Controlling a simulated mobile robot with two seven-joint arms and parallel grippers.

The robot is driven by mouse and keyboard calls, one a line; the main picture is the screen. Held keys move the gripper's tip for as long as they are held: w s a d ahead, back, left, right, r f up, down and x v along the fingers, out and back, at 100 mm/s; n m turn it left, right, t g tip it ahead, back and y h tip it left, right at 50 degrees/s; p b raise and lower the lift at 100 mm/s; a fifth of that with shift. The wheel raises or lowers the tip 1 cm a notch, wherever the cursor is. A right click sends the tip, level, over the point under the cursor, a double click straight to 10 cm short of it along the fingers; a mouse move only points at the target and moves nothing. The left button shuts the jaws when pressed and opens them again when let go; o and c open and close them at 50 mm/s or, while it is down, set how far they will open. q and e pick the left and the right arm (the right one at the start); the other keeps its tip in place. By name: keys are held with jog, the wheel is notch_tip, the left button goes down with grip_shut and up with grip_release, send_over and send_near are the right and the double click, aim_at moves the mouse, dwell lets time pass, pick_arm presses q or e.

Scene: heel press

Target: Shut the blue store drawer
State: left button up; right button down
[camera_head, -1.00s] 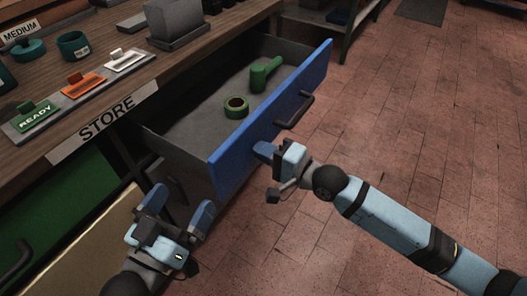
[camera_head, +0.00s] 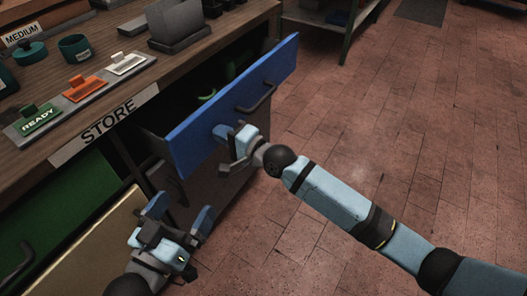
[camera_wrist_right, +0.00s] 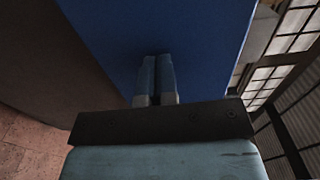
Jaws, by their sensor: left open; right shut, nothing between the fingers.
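The blue store drawer (camera_head: 205,125) is partly open under the bench edge with the STORE label (camera_head: 106,129). Green items (camera_head: 207,96) inside the drawer are mostly hidden. My left gripper (camera_head: 182,212) is open and empty, below and left of the drawer.
On the bench (camera_head: 150,75) are a plate with green READY, orange (camera_head: 87,82) and white (camera_head: 126,62) tags, teal containers (camera_head: 74,46) and a grey block (camera_head: 178,22). A green drawer front (camera_head: 65,215) is lower left. The brick floor (camera_head: 400,120) at right is clear.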

aim_at(186, 117)
jog(key=b+x, duration=0.1)
jog(key=x, duration=0.4)
jog(key=shift+f, duration=0.1)
jog(key=shift+x, duration=0.95)
jog(key=b+x, duration=0.2)
jog(key=x, duration=0.2)
jog(key=shift+w+a, duration=0.4)
jog(key=shift+a, duration=0.1)
pick_arm(q)
jog(key=shift+s+d+r+h, duration=0.1)
jog(key=shift+s+d+h, duration=0.1)
jog(key=shift+d+h, duration=0.6)
pick_arm(e)
jog(key=shift+w+r, duration=0.1)
jog(key=shift+r, duration=0.2)
jog(key=shift+r, duration=0.25)
pick_arm(q)
jog(key=shift+r, duration=0.25)
pick_arm(e)
jog(key=shift+f, duration=0.1)
